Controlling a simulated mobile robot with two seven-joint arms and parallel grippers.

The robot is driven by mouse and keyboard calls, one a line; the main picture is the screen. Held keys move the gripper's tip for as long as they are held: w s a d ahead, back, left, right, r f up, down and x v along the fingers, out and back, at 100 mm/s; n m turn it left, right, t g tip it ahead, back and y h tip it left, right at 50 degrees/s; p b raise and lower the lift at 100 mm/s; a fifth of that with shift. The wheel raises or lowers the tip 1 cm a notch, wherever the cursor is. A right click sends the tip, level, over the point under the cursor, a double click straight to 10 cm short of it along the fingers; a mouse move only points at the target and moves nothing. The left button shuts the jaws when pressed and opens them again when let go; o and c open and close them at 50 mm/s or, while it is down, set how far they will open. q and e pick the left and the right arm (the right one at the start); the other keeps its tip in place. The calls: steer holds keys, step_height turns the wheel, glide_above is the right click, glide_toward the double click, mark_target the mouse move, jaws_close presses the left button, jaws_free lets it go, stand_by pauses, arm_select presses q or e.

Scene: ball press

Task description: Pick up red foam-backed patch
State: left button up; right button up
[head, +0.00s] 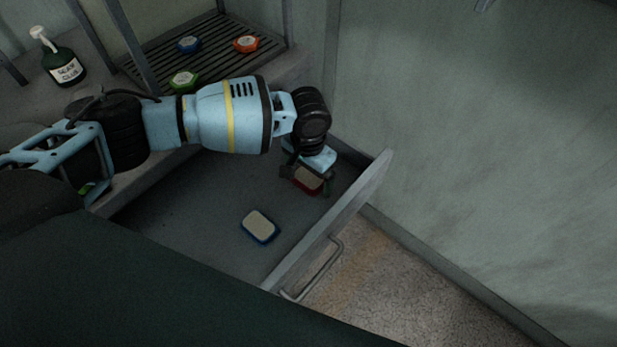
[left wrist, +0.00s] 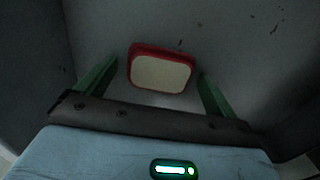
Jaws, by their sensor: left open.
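The red foam-backed patch (head: 308,180) lies in the open drawer, near its far right corner. It has a red rim and a beige top. In the left wrist view the patch (left wrist: 160,72) lies between the two green fingers, a little beyond them, with a gap on each side. My left gripper (head: 308,183) reaches down into the drawer over the patch and is open. In the left wrist view the gripper (left wrist: 155,88) holds nothing. The gripper hides part of the patch in the head view. My right gripper is in neither view.
A blue-rimmed patch (head: 259,226) lies in the same drawer, nearer the front. The drawer's front wall (head: 335,215) with its handle (head: 318,272) stands close on the right. A rack (head: 205,50) with blue, orange and green pieces and a dark bottle (head: 64,66) stand behind my arm.

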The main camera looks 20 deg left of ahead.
mark_target(308, 177)
arm_select(q)
steer(key=shift+c, duration=0.4)
steer(key=c, duration=1)
steer(key=shift+o, duration=0.2)
steer(key=shift+r, duration=0.1)
step_height(308, 177, up, 10)
steer(key=p, duration=0.1)
steer(key=shift+p, duration=0.4)
